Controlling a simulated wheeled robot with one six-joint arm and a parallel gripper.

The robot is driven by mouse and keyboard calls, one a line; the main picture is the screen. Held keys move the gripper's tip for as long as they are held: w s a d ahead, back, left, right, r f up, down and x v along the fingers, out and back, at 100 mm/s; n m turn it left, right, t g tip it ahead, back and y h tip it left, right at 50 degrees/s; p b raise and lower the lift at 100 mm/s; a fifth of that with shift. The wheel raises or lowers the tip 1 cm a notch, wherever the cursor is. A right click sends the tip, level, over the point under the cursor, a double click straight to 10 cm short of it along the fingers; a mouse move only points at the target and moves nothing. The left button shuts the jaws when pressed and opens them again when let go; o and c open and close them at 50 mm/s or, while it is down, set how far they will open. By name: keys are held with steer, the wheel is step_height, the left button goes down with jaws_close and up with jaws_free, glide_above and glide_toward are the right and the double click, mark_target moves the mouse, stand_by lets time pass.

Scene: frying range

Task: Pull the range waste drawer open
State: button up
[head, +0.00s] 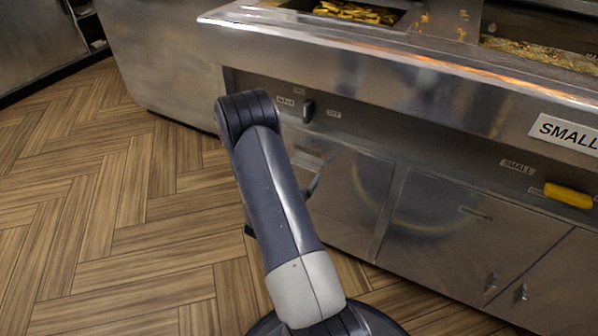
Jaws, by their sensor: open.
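The steel range (400,65) fills the upper right of the head view. Below its control strip is a row of flat steel fronts. The left front (355,200) is partly behind my arm, and a small unreadable label sits near its top left. A wider front (465,235) is to its right, also with a small label. No readable text marks which one is the waste drawer. My arm rises from the bottom centre and bends in front of the range's left part. My gripper cannot be made out; the arm hides that area.
A dark switch (308,110) sits on the control strip. A yellow handle (568,195) sticks out at right under a "SMALL" sign (568,132). Two small latches (505,290) show on the lower right fronts. The wooden floor (110,200) is clear at left.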

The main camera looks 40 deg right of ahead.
steer(key=shift+w+d+r, duration=0.4)
steer(key=shift+w+d, duration=0.1)
steer(key=shift+d, duration=0.05)
steer(key=shift+w, duration=0.1)
steer(key=c, duration=1.1)
steer(key=shift+s+a+f, duration=0.2)
steer(key=shift+s+a, duration=0.2)
steer(key=shift+s, duration=0.05)
steer(key=shift+c, duration=0.2)
steer(key=shift+s+a+f, duration=0.15)
steer(key=shift+s+a, duration=0.1)
steer(key=shift+a, duration=0.15)
steer(key=c, duration=0.3)
steer(key=shift+d+m, duration=0.2)
steer(key=shift+m, duration=0.1)
steer(key=c, duration=0.7)
steer(key=o, duration=0.8)
steer(key=shift+a, duration=0.4)
steer(key=o, duration=1.3)
steer(key=shift+o, duration=0.2)
steer(key=shift+a, duration=0.15)
steer(key=p+v, duration=0.1)
steer(key=v, duration=0.9)
steer(key=shift+a+p, duration=0.35)
